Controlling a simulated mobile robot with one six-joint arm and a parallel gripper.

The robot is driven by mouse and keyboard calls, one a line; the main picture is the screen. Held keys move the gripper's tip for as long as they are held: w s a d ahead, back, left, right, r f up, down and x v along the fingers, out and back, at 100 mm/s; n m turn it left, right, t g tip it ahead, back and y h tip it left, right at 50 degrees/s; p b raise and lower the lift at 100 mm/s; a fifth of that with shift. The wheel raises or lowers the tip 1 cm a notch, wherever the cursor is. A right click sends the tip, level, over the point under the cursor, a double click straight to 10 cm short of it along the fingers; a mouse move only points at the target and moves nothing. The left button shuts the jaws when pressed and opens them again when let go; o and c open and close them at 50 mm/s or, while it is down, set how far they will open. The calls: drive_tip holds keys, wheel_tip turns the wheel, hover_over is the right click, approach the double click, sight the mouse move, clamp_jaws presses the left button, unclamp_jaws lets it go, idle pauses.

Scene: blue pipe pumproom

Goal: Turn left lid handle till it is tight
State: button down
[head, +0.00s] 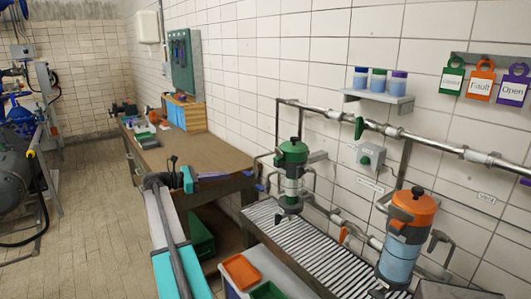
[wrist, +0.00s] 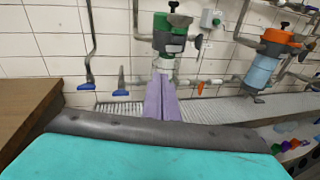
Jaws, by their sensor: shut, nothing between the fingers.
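The left canister has a green lid (head: 292,150) with a small black handle (head: 295,140) on top. In the wrist view the green lid (wrist: 170,23) and its black handle (wrist: 174,6) are at the top, beyond my fingertips. My gripper (head: 222,175) shows as purple fingers over the workbench end in the head view, left of the canister and apart from it. In the wrist view my gripper (wrist: 160,80) is shut and empty, pointing towards the canister's lower part. I cannot tell how tight the lid is.
A second canister with an orange lid (head: 414,202) stands to the right. Pipes (head: 340,118) run along the wall behind both. A ribbed drain tray (head: 330,262) lies below. The wooden workbench (head: 190,150) is on the left. Blue-handled valves (wrist: 121,92) hang left of the fingers.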

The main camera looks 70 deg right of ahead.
drive_tip(key=s+d+r+g, duration=0.2)
drive_tip(key=s+r, duration=0.1)
drive_tip(key=r, duration=0.5)
drive_tip(key=shift+s+d+r+m, duration=0.25)
drive_tip(key=shift+s+d+m, duration=0.05)
drive_tip(key=shift+s+d, duration=0.1)
drive_tip(key=p, duration=0.4)
approach(276, 148)
drive_tip(key=x, duration=0.4)
drive_tip(key=shift+d, duration=0.35)
drive_tip(key=shift+p+x, duration=0.4)
drive_tip(key=shift+x, duration=0.55)
drive_tip(key=shift+f, duration=0.15)
drive_tip(key=shift+s+a, duration=0.1)
drive_tip(key=shift+a, duration=0.25)
drive_tip(key=shift+d, duration=0.5)
